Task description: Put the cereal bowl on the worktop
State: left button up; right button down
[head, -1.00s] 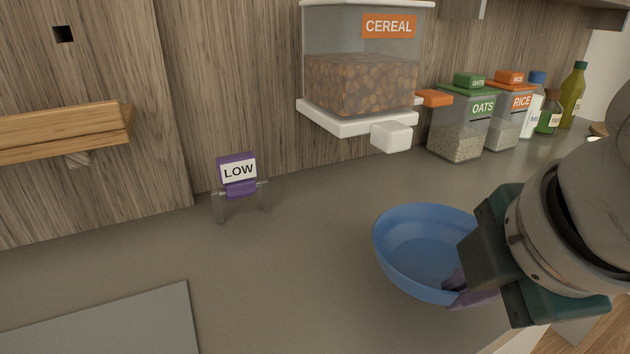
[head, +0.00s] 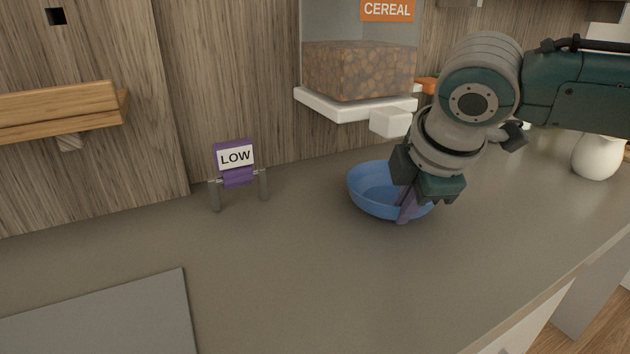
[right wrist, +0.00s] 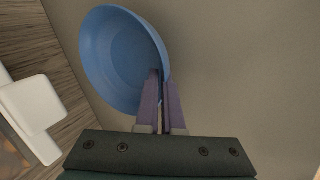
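The blue cereal bowl (head: 368,188) is on or just above the grey worktop (head: 300,270), in front of the cereal dispenser; I cannot tell whether its base touches. It looks empty and about level. My right gripper (head: 406,208) comes from above with its purple fingers at the bowl's near right rim. In the right wrist view the bowl (right wrist: 122,58) fills the upper left, and the fingers (right wrist: 162,88) are close together with the rim between their tips. My left gripper is not in view.
The cereal dispenser (head: 358,72) hangs on the wall with a white spout block (head: 390,121) close behind the bowl. A purple LOW sign (head: 236,160) stands to the left. A grey board (head: 100,318) lies front left. A white vase (head: 598,156) stands right. The front worktop is clear.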

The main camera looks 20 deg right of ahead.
jog(key=shift+w, duration=0.1)
jog(key=shift+f, duration=0.1)
jog(key=c, duration=1.1)
grip_release()
jog(key=shift+o, duration=0.2)
jog(key=p+v, duration=0.3)
jog(key=v, duration=0.9)
jog(key=s+a+f+m+y, duration=0.1)
jog(key=s+a+f, duration=0.1)
jog(key=a, duration=0.1)
jog(key=s+a+f+m+y, duration=0.1)
jog(key=s+a+f, duration=0.1)
jog(key=s+a, duration=0.1)
jog(key=s+a+f+m+y, duration=0.1)
jog(key=s+a+f, duration=0.1)
jog(key=a, duration=0.3)
jog(key=shift+s+f+m, duration=0.1)
jog(key=shift+s+m, duration=0.2)
jog(key=shift+s, duration=0.15)
jog(key=s+d+f+m+g, duration=0.1)
jog(key=s+d+f+m, duration=0.1)
jog(key=s+m, duration=0.2)
jog(key=s+d+f+m+h, duration=0.1)
jog(key=s+d+f+m, duration=0.1)
jog(key=s+m, duration=0.3)
jog(key=s, duration=0.3)
jog(key=shift+d+g, duration=0.25)
jog(key=shift+g, duration=0.15)
